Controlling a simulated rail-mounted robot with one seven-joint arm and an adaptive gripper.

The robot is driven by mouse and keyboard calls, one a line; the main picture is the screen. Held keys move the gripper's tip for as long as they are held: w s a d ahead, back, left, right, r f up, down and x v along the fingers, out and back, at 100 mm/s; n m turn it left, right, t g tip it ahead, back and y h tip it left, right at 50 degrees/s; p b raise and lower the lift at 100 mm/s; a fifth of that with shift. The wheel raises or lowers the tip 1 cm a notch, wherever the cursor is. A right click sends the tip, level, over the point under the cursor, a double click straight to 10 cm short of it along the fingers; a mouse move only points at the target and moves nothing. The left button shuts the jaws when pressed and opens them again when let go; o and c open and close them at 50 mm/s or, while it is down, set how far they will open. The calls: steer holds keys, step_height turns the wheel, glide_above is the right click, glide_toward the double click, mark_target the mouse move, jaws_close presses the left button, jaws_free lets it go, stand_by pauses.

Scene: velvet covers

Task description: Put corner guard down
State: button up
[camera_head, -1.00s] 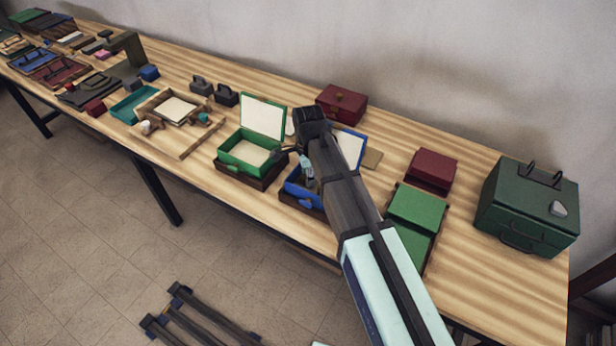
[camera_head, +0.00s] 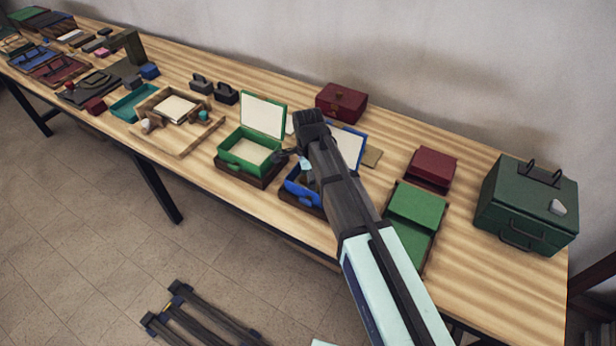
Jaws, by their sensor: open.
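My gripper (camera_head: 290,158) is over the gap between an open green box (camera_head: 241,158) and an open blue box (camera_head: 294,187). Its dark finger shows to the left of my arm, near the green box's right edge, and I see nothing held in it. The jaws are open, though my arm hides much of them. The blue box has a pale lid lining (camera_head: 349,146), and my arm covers part of its inside. I cannot make out the corner guard for certain.
A dark red box (camera_head: 341,103) stands behind my arm. To the right are a green open case (camera_head: 417,207), a red box (camera_head: 433,166) and a large dark green case (camera_head: 528,205). A wooden tray (camera_head: 160,135) lies left. Bare wood shows along the table's back.

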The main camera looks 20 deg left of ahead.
step_height(320, 180, up, 12)
steer(key=b, duration=0.3)
stand_by(0.3)
steer(key=shift+r, duration=0.1)
